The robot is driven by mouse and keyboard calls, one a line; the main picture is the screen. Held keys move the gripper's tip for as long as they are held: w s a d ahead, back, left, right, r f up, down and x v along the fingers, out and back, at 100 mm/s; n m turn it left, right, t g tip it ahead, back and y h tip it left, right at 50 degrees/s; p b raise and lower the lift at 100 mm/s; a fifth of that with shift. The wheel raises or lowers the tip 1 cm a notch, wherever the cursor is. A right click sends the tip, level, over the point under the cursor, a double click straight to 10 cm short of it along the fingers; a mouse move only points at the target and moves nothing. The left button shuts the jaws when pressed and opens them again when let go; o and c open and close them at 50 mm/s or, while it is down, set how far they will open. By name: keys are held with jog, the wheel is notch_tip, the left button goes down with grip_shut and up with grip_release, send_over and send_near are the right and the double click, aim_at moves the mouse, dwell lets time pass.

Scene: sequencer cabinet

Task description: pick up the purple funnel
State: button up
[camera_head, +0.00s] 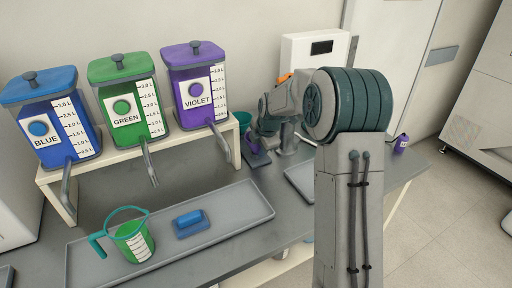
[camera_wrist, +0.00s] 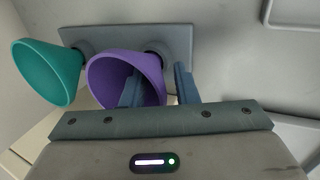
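The purple funnel (camera_wrist: 104,88) is in the middle of the wrist view, its wide mouth facing the camera and its narrow end at a grey holder plate (camera_wrist: 180,40). My gripper (camera_wrist: 158,74) is open around the funnel's right wall. One finger overlaps the mouth and appears to be inside it; the other is just outside on the right. I cannot tell whether either touches it. In the head view the purple funnel (camera_head: 254,146) is partly hidden by my gripper (camera_head: 262,128).
A teal funnel (camera_wrist: 45,75) stands close left of the purple one in the wrist view. Blue (camera_head: 50,120), green (camera_head: 125,98) and violet (camera_head: 195,88) dispensers stand on a shelf to the left.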

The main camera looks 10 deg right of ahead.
grip_shut()
